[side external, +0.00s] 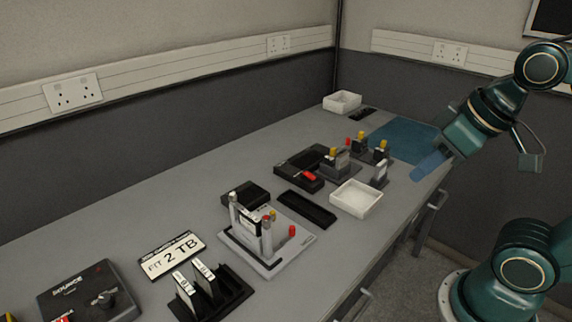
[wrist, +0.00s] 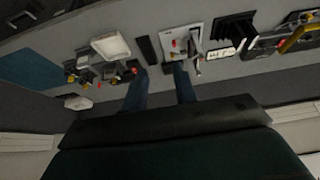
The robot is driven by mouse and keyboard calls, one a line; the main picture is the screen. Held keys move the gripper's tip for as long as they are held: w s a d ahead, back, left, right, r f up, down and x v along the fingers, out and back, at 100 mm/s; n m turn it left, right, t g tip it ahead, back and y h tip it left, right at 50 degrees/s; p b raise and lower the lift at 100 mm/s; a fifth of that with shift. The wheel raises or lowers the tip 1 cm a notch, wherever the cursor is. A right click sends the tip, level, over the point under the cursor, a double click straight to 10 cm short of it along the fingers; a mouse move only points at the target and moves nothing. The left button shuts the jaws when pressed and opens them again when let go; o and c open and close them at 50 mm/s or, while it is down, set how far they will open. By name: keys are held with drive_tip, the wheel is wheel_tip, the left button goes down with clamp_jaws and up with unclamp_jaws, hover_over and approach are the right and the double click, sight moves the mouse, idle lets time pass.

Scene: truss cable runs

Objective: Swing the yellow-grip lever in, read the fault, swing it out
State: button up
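My gripper (side external: 430,167) is raised at the right, over the front edge of the bench near the blue mat. In the wrist view its two fingers (wrist: 162,78) are apart with nothing between them. A long yellow bar (wrist: 300,36) shows at the right edge of the wrist view; I cannot tell whether it is the yellow-grip lever. Several yellow-topped parts stand on the bench, one on a grey block (side external: 333,152) and one on the pale plate unit (side external: 272,213). No fault reading is legible.
A white tray (side external: 357,200) and a black strip (side external: 306,208) lie mid-bench. A sign (side external: 172,255) reads "FIT 2 TB". A black source box (side external: 90,292) with a knob and a black rack (side external: 222,292) holding cards are at the near left. The blue mat (side external: 402,141) is bare.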

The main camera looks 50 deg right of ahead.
drive_tip(key=shift+w, duration=0.15)
clamp_jaws()
drive_tip(key=w+a+f+n, duration=0.1)
drive_tip(key=w+f+n, duration=0.25)
drive_tip(key=w, duration=0.45)
drive_tip(key=w+f+n, duration=0.3)
drive_tip(key=w+f, duration=0.2)
drive_tip(key=w, duration=0.4)
drive_tip(key=w+f+n, duration=0.2)
drive_tip(key=w+f, duration=0.2)
drive_tip(key=f, duration=0.2)
drive_tip(key=w+f+n+t+y, duration=0.1)
drive_tip(key=w+f+n, duration=0.2)
drive_tip(key=f, duration=0.3)
drive_tip(key=shift+w+a+f+t+y, duration=0.2)
drive_tip(key=shift+w+a+t+y, duration=0.15)
drive_tip(key=shift+a, duration=0.1)
